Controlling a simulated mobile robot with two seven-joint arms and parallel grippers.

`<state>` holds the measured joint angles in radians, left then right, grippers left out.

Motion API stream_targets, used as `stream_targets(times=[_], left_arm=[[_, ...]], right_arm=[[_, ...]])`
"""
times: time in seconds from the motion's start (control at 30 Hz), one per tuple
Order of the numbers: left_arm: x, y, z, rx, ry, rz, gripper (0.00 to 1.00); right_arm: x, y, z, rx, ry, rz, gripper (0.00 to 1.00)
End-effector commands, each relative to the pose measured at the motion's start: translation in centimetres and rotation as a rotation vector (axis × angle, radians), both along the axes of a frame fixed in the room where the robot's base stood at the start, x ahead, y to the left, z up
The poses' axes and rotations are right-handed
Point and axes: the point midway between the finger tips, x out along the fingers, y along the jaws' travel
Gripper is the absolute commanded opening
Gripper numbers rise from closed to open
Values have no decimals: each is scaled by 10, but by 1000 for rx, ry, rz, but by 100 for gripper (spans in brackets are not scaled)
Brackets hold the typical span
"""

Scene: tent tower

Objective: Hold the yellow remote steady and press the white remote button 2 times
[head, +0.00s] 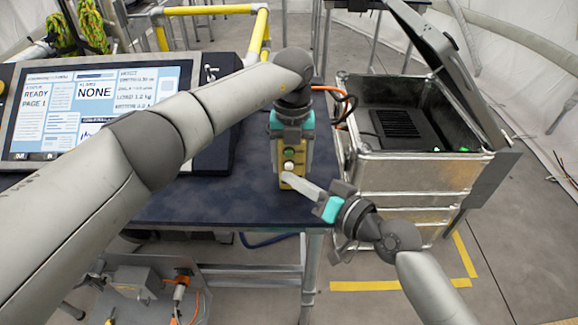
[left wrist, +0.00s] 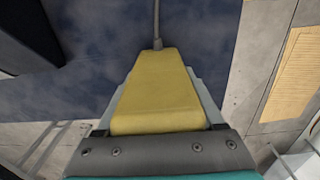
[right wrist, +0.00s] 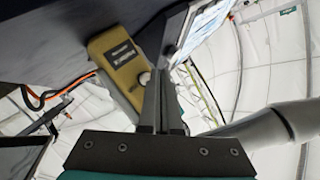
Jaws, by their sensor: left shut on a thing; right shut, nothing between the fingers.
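The yellow remote (head: 302,158) is held upright above the right end of the dark table, with its button face showing in the head view. My left gripper (head: 292,138) is shut on it from above. In the left wrist view the remote's yellow body (left wrist: 158,90) fills the space between the fingers. The white button (head: 288,166) sits below a green button (head: 289,154). My right gripper (head: 287,178) is shut and empty, its fingertips close to the lower button face. In the right wrist view a pale round button (right wrist: 145,78) shows beside the fingertips; contact cannot be told.
A large display console (head: 95,110) stands on the table (head: 215,205) at the left. An open metal case (head: 420,168) with a raised lid stands to the right of the table. An orange cable (head: 335,90) runs behind the remote. Yellow tape marks the floor at the lower right.

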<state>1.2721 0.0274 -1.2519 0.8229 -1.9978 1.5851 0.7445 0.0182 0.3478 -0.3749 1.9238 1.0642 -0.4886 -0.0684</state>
Motion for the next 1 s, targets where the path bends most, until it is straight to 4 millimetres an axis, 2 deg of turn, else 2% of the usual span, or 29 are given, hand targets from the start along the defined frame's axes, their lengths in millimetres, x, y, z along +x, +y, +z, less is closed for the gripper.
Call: stream_targets(times=[0.17,1.0], left_arm=[[0,0,1,-1,-1,0,0],[0,0,1,-1,-1,0,0]], right_arm=[[6,0,1,-1,-1,0,0],[12,0,0,0,-1,1,0]])
